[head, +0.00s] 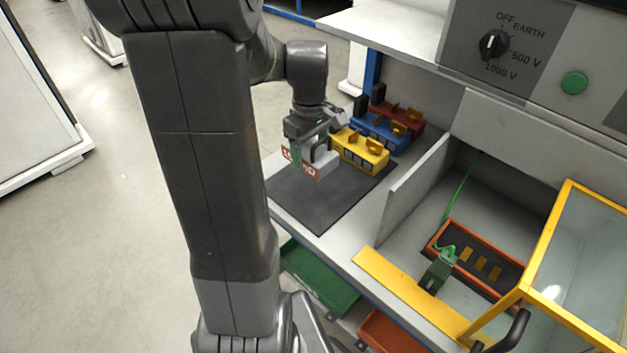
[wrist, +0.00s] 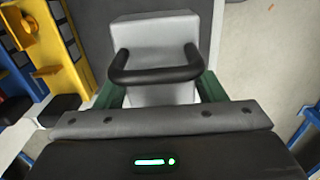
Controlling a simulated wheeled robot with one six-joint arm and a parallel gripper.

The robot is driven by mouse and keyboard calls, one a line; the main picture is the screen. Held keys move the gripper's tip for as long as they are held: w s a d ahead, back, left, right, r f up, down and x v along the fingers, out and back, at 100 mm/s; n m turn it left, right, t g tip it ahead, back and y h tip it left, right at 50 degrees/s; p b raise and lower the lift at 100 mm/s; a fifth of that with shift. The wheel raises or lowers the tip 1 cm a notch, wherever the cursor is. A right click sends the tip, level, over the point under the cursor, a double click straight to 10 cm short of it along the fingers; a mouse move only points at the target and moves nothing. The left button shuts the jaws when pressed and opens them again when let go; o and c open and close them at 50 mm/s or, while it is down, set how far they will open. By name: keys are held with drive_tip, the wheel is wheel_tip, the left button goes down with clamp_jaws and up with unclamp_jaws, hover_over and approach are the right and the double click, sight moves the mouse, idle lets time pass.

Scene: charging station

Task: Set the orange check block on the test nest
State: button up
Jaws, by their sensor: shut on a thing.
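A light grey block (head: 322,166) with an orange-red lettered face and a black handle is in my gripper (head: 310,146). It is the only check block I can make out. In the wrist view the block (wrist: 155,35) shows its grey top, with the handle (wrist: 156,75) across it between the dark green fingers. My gripper is shut on the handle, over the dark mat; I cannot tell whether the block touches the mat. The test nest (head: 436,246), an orange-rimmed dark tray with brass strips, lies in the bay at right, apart from the block.
Yellow (head: 362,152), blue (head: 372,130) and red (head: 408,116) units stand behind the mat (head: 318,210). A grey partition (head: 414,187) separates mat and bay. A green connector (head: 437,270) sits at the nest's left edge. A yellow-framed clear cover (head: 575,265) stands at right.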

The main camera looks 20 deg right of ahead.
sight(312, 189)
drive_tip(key=shift+s+d+r, duration=0.1)
drive_tip(key=shift+r, duration=0.05)
drive_tip(key=shift+f, duration=4.85)
drive_tip(key=shift+f, duration=0.1)
drive_tip(key=shift+f+b, duration=0.15)
drive_tip(key=shift+b, duration=0.2)
drive_tip(key=o, duration=1.1)
drive_tip(key=shift+o, duration=0.2)
